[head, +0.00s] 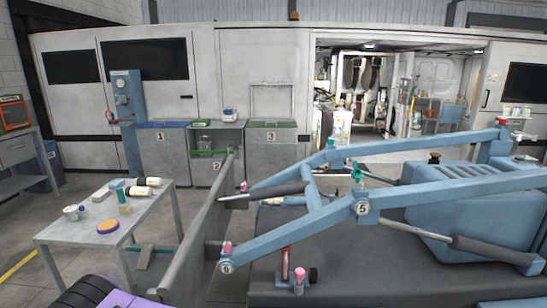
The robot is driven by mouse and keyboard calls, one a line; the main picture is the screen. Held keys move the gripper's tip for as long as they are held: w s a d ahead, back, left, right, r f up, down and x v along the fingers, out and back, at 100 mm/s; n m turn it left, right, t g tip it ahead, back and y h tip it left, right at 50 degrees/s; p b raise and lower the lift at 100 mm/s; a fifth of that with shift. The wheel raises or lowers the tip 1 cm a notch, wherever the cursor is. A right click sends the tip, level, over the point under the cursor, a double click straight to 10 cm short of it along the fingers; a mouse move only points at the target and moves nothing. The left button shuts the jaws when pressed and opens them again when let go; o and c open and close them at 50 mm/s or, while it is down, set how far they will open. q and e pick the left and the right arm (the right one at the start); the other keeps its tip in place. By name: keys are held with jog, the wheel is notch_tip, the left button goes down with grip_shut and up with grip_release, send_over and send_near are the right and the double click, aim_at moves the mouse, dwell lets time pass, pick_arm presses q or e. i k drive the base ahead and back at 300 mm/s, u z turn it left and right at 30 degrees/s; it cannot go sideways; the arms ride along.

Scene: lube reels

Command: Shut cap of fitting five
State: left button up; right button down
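A round white tag marked 5 (363,208) is on the side of a blue lift arm in the head view, right of the middle. Just above it, on top of the arm, stands a small green fitting cap (357,172). It has an uneven outline, and it is too small to tell whether the cap is open or shut. Neither of my grippers shows in this view, and nothing is seen touching the green cap.
Other capped fittings show: a green one (331,143) behind, and pink ones at the tag marked 6 (227,247) and on the lower deck (299,275). A grey table (82,234) with bottles stands left. Blue beams and cylinders surround fitting five.

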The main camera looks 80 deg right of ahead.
aim_at(357, 173)
jog(key=z, duration=2.7)
